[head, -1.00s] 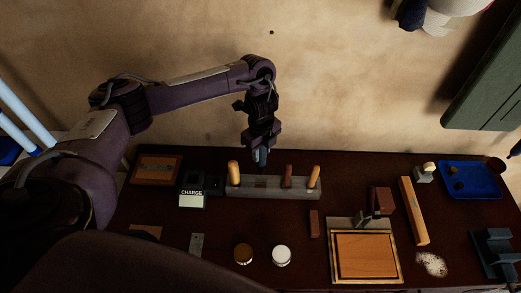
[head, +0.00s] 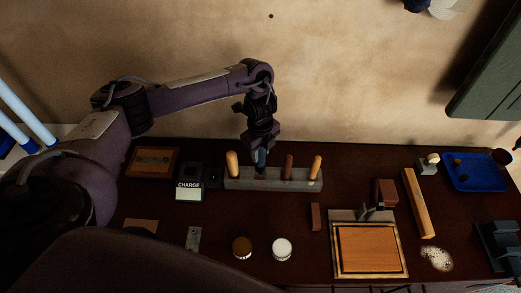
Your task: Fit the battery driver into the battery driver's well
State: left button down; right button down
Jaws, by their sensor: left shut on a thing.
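My left gripper (head: 261,148) reaches down from above over the grey rack block (head: 308,184) at the back of the bench. It is shut on the battery driver (head: 261,158), a slim blue-grey tool held upright. The driver's lower end is at the rack's top, in the gap between the left orange handle and the brown handle. I cannot tell whether its tip is inside the well, as the driver hides the opening. My right gripper is not in view.
In the rack stand two orange handles (head: 232,163) (head: 316,167) and a brown handle (head: 288,167), close around the driver. A charger marked CHARGE (head: 189,190) stands left of the rack. Two jars (head: 242,247) (head: 282,249) and a wooden tray (head: 370,250) lie in front.

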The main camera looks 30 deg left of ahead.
aim_at(260, 162)
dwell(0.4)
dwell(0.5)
pick_arm(q)
jog(key=shift+p, duration=0.4)
dwell(0.4)
jog(key=shift+f, duration=0.3)
jog(key=shift+f+b, duration=2.15)
jog(key=shift+f, duration=0.65)
jog(key=c, duration=0.9)
grip_release()
jog(key=shift+r, duration=0.1)
jog(key=shift+c, duration=0.2)
